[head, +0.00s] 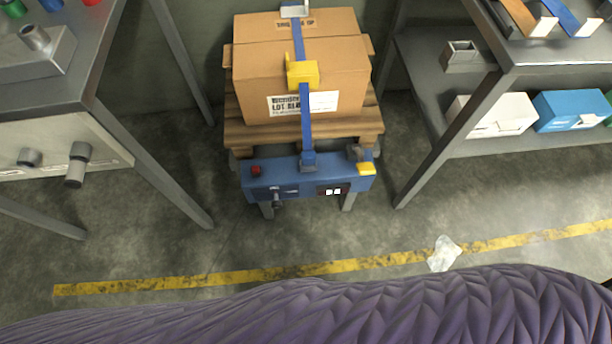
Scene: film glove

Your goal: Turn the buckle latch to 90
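A cardboard box (345,65) sits on a wooden pallet (236,132) in the middle of the head view. A blue strap (298,40) runs over the box and down its front. A yellow buckle (302,73) sits on the strap at the box's upper front edge. The strap ends at a blue unit (225,176) below the pallet; a grey fitting with a yellow tab (366,169) is at that unit's right end. I cannot tell which part is the latch, nor read its angle. Neither of my grippers is in view.
The blue unit carries a red button (256,170), a dark knob (278,201) and a small display (333,191). Metal tables stand left (60,88) and right (545,55). Crumpled clear film (444,253) lies on the yellow floor line (200,281). Purple quilted material (330,312) fills the bottom.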

